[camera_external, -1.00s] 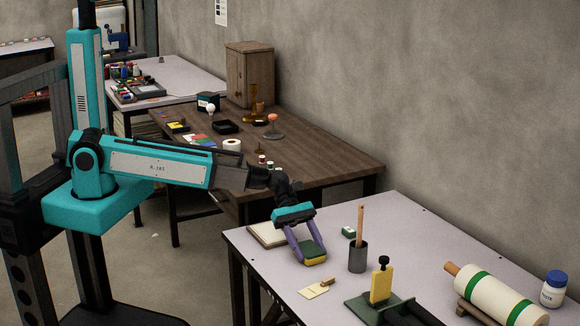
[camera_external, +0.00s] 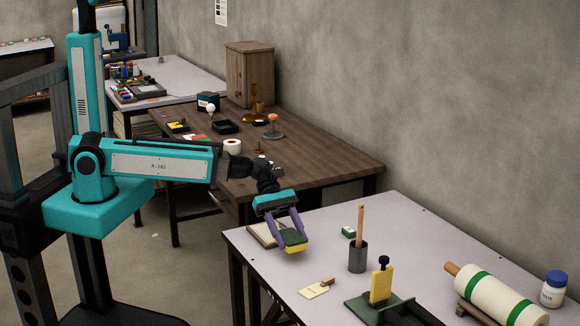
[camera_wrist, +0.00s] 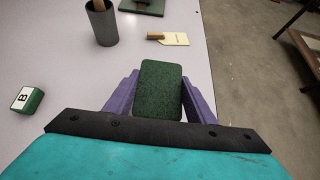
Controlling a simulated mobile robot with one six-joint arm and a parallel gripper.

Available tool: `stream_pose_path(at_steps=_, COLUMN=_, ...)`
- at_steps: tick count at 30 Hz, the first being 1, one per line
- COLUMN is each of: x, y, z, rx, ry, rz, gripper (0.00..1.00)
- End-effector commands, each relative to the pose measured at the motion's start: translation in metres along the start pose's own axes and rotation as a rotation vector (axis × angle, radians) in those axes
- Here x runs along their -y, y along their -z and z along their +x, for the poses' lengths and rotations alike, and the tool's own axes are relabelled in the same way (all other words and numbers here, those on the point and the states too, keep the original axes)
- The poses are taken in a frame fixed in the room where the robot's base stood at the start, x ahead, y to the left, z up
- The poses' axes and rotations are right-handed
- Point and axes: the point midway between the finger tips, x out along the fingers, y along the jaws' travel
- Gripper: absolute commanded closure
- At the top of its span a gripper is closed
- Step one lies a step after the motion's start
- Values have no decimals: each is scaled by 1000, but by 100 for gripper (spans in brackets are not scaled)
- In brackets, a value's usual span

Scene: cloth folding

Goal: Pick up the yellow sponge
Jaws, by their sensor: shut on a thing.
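The sponge, yellow below with a dark green top layer, is between the purple fingers of my gripper (camera_external: 288,234). In the external view the yellow side of the sponge (camera_external: 296,248) faces down. It appears raised above the pale table near its left edge, though the exact gap is hard to judge. In the wrist view the green face of the sponge (camera_wrist: 160,88) fills the space between the fingers (camera_wrist: 160,98), which press on both sides of it. The yellow side is hidden there.
A flat pale pad (camera_external: 263,234) lies behind the gripper. A dark cup with a wooden stick (camera_external: 358,257), a small green block (camera_external: 348,232), a yellow tag (camera_external: 314,291) and a green-based stand (camera_external: 372,305) are on the pale table (camera_external: 400,220). A brown table (camera_external: 330,158) stands behind.

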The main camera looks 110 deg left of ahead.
Motion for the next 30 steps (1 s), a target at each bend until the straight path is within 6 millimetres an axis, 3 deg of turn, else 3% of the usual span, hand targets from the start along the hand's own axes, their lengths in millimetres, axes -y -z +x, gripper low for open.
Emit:
stream_pose_path(at_steps=14, x=22, y=2, z=-18, rx=-1, ry=0, rz=-4, gripper=71)
stream_pose_path(at_steps=30, x=32, y=6, z=-25, rx=1, ry=2, rz=-2, gripper=71)
